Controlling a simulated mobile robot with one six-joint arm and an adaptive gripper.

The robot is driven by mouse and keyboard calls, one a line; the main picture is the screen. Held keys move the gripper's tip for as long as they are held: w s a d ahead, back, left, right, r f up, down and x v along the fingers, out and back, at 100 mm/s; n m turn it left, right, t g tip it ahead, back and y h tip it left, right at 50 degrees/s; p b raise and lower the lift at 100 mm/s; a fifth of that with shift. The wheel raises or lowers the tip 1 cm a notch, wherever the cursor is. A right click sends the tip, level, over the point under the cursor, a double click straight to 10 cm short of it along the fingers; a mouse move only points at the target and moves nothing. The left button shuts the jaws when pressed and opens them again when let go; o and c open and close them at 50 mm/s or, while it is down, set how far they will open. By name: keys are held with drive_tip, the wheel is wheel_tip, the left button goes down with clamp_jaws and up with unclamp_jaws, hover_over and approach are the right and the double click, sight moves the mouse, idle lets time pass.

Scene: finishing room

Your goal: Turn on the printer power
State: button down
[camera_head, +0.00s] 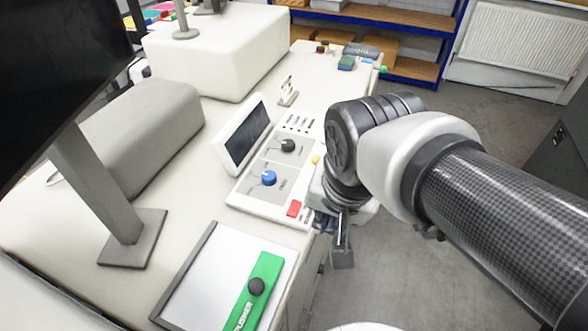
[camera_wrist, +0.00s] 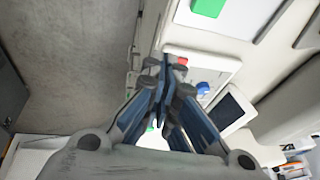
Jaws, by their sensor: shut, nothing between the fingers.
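The printer's control panel (camera_head: 272,178) lies on the white machine top, with a tilted screen (camera_head: 243,135), a black knob (camera_head: 288,146), a blue knob (camera_head: 268,178), a red button (camera_head: 294,208) and a small yellow button (camera_head: 315,160). I cannot tell which control is the power switch. My gripper (camera_wrist: 168,68) is shut and empty, its blue fingers together. In the head view it is mostly hidden under my arm, at the panel's front edge near the red button. The wrist view shows the red button (camera_wrist: 204,49) and blue knob (camera_wrist: 203,88) just beyond the fingertips. I cannot tell whether they touch anything.
Blue shelving (camera_head: 410,70) is at the back.

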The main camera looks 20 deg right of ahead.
drive_tip(key=w+r+m+g+p, duration=0.1)
drive_tip(key=w+r+m+p, duration=0.2)
drive_tip(key=w+m+p, duration=0.45)
drive_tip(key=m+g+p, duration=0.1)
drive_tip(key=m+p, duration=0.1)
drive_tip(key=m, duration=0.9)
hover_over(301, 203)
drive_tip(key=s+a, duration=0.1)
drive_tip(key=s, duration=0.1)
wheel_tip(301, 203, down, 3)
drive_tip(key=shift+w+a+r+h, duration=0.1)
drive_tip(key=shift+w+r+h, duration=0.1)
drive_tip(key=shift+h, duration=0.1)
drive_tip(key=shift+s, duration=0.1)
drive_tip(key=f, duration=0.4)
drive_tip(key=w+f, duration=0.1)
drive_tip(key=f, duration=0.4)
drive_tip(key=d+f+b, duration=0.1)
drive_tip(key=f, duration=0.4)
drive_tip(key=shift+w, duration=0.2)
